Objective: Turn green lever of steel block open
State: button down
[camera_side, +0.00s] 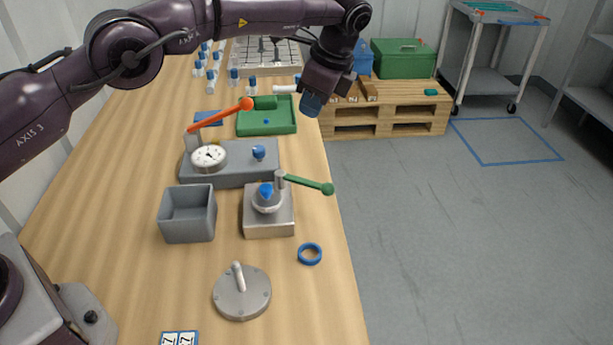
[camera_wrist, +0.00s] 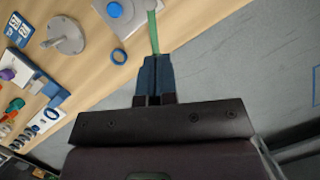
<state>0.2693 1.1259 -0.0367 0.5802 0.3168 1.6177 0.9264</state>
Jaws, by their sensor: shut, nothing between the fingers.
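The steel block (camera_side: 269,219) stands on the wooden table near its right edge, with a blue-topped round fitting (camera_side: 266,192) on it. Its green lever (camera_side: 310,185) sticks out to the right from a short post, its knob near the table's edge. The wrist view shows a corner of the block (camera_wrist: 128,20) and the lever (camera_wrist: 153,33) just ahead of the fingertips. My gripper (camera_side: 309,112) is raised in the air, farther back than the lever. Its blue fingers are shut and empty, also in the wrist view (camera_wrist: 156,60). I cannot tell a clear contact with the lever.
A grey fixture (camera_side: 232,175) with a dial and a raised orange lever (camera_side: 220,115) stands behind the block. A grey open box (camera_side: 188,222) is to its left. A blue ring (camera_side: 310,254) and a round steel lid (camera_side: 241,292) lie in front. Open floor lies to the right.

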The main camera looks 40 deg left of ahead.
jog(key=a, duration=0.2)
jog(key=t+h, duration=0.5)
jog(key=t, duration=0.1)
send_near(304, 182)
jog(key=s, duration=0.6)
jog(key=s+h, duration=0.1)
jog(key=s, duration=0.2)
jog(key=shift+t, duration=0.9)
jog(key=x, duration=0.3)
jog(key=d+x, duration=0.1)
jog(key=x, duration=0.3)
jog(key=w+r+x, duration=0.1)
jog(key=x, duration=0.2)
jog(key=shift+w+d+f, duration=0.15)
jog(key=shift+d+f, duration=0.05)
jog(key=shift+f, duration=0.15)
jog(key=w, duration=0.2)
jog(key=shift+w+a, duration=0.3)
jog(key=shift+a, duration=0.05)
jog(key=shift+w+a, duration=0.15)
jog(key=shift+w, duration=0.6)
